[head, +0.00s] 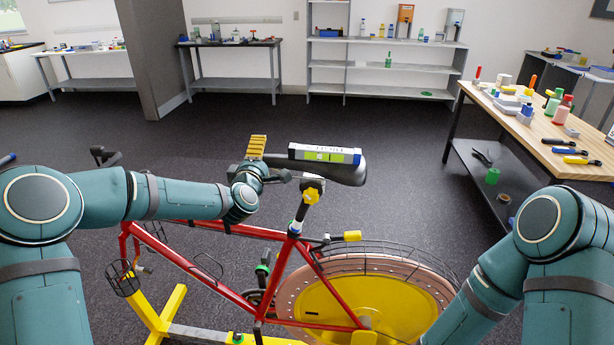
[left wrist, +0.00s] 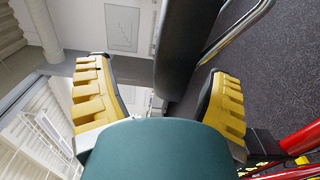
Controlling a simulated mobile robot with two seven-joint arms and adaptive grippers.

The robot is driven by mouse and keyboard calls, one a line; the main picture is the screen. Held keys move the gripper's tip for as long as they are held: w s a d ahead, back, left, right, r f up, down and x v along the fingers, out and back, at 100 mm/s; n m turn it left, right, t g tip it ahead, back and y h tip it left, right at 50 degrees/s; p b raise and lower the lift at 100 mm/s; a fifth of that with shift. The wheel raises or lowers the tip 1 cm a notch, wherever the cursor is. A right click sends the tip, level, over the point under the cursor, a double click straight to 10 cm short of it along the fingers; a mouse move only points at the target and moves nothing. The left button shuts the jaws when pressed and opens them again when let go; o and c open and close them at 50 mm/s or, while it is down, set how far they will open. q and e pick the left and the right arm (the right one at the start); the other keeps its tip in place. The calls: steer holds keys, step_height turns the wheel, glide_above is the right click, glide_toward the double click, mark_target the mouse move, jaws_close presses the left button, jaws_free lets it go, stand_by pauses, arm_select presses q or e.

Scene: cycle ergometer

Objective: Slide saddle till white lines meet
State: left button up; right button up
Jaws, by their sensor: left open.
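The dark saddle (head: 348,174) sits on top of the red bike's seat post, its nose pointing left in the head view. A yellow knob (head: 311,195) is on the clamp area below it. My left gripper (head: 258,158) is at the nose end, with one yellow finger standing up. In the left wrist view the two yellow fingers (left wrist: 160,75) are spread wide, and the dark saddle (left wrist: 180,45) shows between them, nearer the right finger. I cannot see contact. The white lines are too small to make out. My right gripper is out of view.
A box-like level with a green window (head: 322,154) lies on the saddle. The red frame (head: 205,272) and yellow-copper flywheel (head: 365,300) stand below. A wooden workbench (head: 540,130) with tools is at right. The floor behind the bike is clear.

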arm_select(q)
steer(key=s+b, duration=0.2)
steer(key=s, duration=0.7)
steer(key=shift+a, duration=0.15)
stand_by(0.4)
